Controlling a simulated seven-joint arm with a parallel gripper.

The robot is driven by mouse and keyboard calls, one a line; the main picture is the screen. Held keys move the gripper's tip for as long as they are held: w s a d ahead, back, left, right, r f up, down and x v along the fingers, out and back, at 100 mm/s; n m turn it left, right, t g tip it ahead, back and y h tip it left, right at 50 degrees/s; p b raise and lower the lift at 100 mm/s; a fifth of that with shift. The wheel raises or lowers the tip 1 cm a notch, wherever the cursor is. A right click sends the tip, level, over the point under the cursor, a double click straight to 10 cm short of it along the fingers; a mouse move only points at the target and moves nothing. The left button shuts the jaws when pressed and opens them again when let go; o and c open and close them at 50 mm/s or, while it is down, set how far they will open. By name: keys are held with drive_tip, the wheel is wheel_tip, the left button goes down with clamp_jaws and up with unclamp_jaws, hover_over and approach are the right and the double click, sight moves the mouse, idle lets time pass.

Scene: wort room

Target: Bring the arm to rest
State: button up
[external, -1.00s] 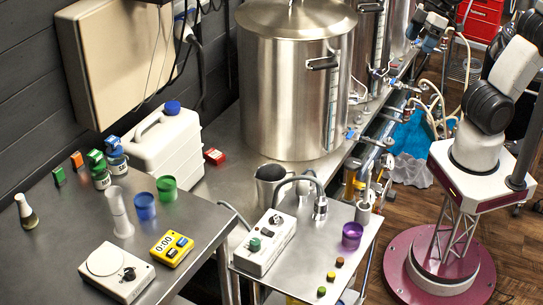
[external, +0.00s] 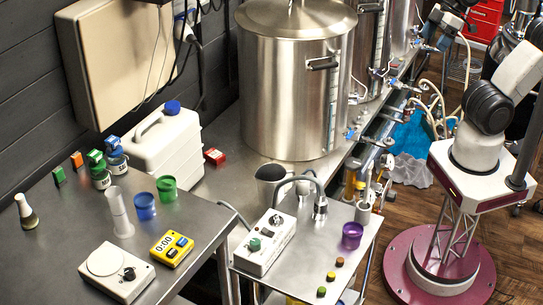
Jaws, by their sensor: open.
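My arm stands at the right, on a round maroon base plate (external: 438,262). Its black elbow (external: 489,106) and white upper link (external: 520,70) rise toward the top right corner. My gripper (external: 444,20) is small and partly cut off at the top edge, right of the steel kettles and above the hoses. It is open, with nothing visible in it. The fingertips are too small to make out clearly.
A large steel kettle (external: 288,95) stands on the back bench. Valves and hoses (external: 428,95) lie between it and my arm. A small front table carries a purple cup (external: 352,236) and a white control box (external: 265,243). Open wooden floor (external: 520,240) surrounds the base.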

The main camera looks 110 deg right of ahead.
wheel_tip(320, 180, down, 8)
drive_tip(key=w+g, duration=0.1)
drive_tip(key=g, duration=0.1)
drive_tip(key=shift+d+g, duration=0.15)
drive_tip(key=shift+g, duration=0.15)
